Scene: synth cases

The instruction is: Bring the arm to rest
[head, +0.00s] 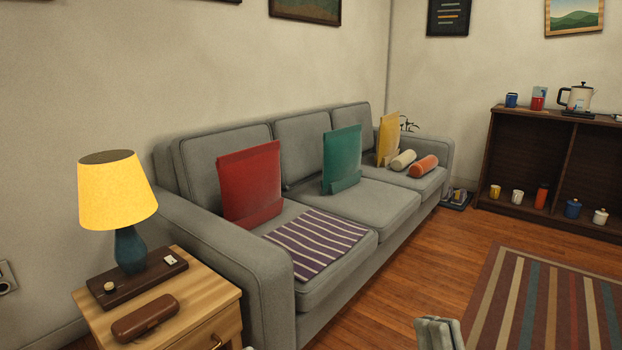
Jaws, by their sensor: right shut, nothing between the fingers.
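My right gripper (438,333) shows at the bottom edge, right of centre, as a grey shape over the wooden floor. It is shut and empty, and only its top part is in the picture. It is apart from the sofa and left of the striped rug. The rest of my right arm is outside the picture. My left gripper cannot be made out.
A grey sofa (385,201) with cushions stands along the wall. A wooden side table (198,291) with a lamp (118,196) is at lower left. A dark shelf (533,160) stands at back right. The floor before the sofa and the striped rug (545,300) are clear.

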